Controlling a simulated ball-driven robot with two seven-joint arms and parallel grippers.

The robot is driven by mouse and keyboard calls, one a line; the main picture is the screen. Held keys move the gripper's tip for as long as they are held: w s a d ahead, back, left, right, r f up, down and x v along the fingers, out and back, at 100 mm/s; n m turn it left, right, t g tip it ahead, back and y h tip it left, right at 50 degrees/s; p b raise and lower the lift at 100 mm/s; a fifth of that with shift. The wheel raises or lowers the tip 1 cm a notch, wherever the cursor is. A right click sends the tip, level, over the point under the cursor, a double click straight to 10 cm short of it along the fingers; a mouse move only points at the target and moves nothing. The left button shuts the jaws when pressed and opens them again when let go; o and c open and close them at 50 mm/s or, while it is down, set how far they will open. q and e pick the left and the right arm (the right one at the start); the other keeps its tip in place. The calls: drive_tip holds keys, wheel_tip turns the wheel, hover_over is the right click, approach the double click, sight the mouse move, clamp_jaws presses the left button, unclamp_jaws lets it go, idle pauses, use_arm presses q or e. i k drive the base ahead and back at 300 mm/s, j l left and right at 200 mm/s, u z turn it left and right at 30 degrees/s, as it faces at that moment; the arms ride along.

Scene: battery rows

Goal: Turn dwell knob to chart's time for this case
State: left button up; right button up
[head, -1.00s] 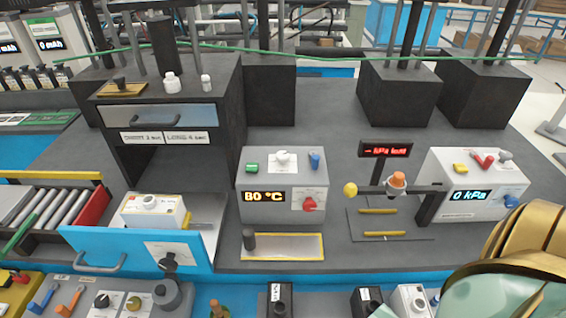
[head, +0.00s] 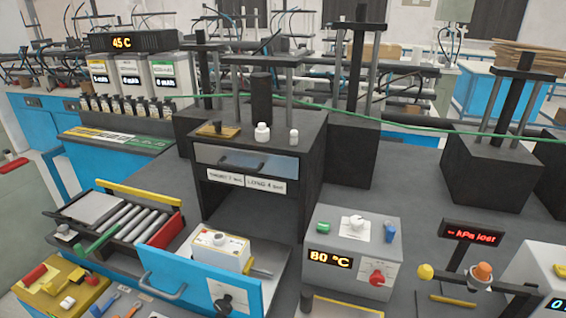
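A white case (head: 208,257) with a round top fitting and yellow trim sits in the open blue drawer (head: 172,262). The drawer front carries a pale plate with a dark knob (head: 226,303), low in the head view. I cannot tell which knob sets the dwell. Two labels on the black cabinet seem to read SHORT 2 min (head: 223,178) and LONG 4 min (head: 265,184). Neither gripper is in view.
Small white bottles (head: 262,132) stand on the black cabinet. A roller conveyor (head: 125,222) lies at the left. A red-lettered display (head: 474,236) and an orange-capped fitting (head: 482,271) stand at the right. A green cable (head: 420,129) crosses behind.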

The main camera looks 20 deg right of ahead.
sight(356, 222)
drive_tip(key=z, duration=1.2)
